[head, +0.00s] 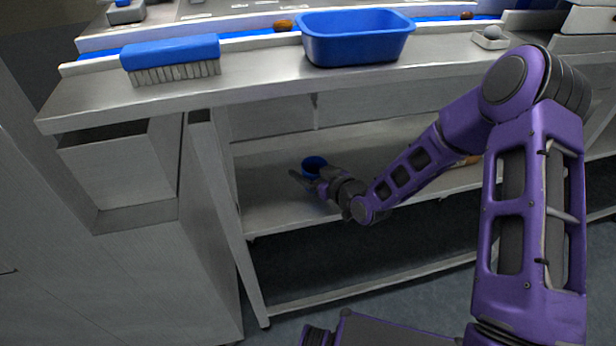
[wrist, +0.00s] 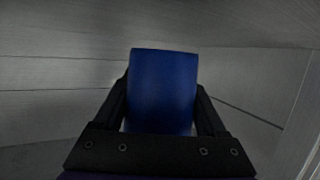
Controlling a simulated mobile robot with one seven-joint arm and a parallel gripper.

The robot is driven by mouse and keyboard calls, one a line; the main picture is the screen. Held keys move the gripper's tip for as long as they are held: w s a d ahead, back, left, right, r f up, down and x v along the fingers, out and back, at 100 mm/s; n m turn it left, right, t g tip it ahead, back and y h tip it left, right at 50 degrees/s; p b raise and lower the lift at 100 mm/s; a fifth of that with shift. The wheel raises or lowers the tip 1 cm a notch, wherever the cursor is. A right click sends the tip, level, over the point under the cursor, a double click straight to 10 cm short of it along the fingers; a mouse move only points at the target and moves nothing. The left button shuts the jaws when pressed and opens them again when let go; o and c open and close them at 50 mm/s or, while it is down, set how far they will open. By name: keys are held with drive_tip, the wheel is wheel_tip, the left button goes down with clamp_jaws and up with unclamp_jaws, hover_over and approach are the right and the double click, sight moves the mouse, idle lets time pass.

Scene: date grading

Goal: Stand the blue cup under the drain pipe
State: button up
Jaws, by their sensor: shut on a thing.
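The blue cup (head: 314,162) is at the lower shelf under the worktop, with its open rim facing up. My gripper (head: 308,177) reaches in from the right and is shut on the cup. In the wrist view the cup (wrist: 163,88) fills the space between the two dark fingers of my gripper (wrist: 162,100), and it looks upright. I cannot tell whether its base touches the shelf. A short thin grey piece, which seems to be the drain pipe (head: 314,101), hangs below the worktop, above and behind the cup. The gripper hides the cup's lower front.
The lower shelf (head: 270,205) is bare left of the cup; a brownish object (head: 470,160) lies farther right, partly behind my arm. A frame leg (head: 222,190) stands at left. On the worktop (head: 260,85) are a blue brush (head: 170,52) and a blue tub (head: 355,45).

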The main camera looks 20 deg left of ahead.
drive_tip(key=shift+f, duration=1.2)
drive_tip(key=shift+f+b, duration=0.2)
drive_tip(key=shift+b, duration=0.1)
drive_tip(key=o, duration=1.3)
drive_tip(key=shift+c, duration=0.2)
drive_tip(key=shift+s+d+r+p, duration=0.1)
drive_tip(key=shift+d+r+p, duration=0.1)
drive_tip(key=shift+r+p, duration=0.15)
drive_tip(key=v, duration=1.1)
drive_tip(key=shift+s+d, duration=0.2)
drive_tip(key=shift+d, duration=0.05)
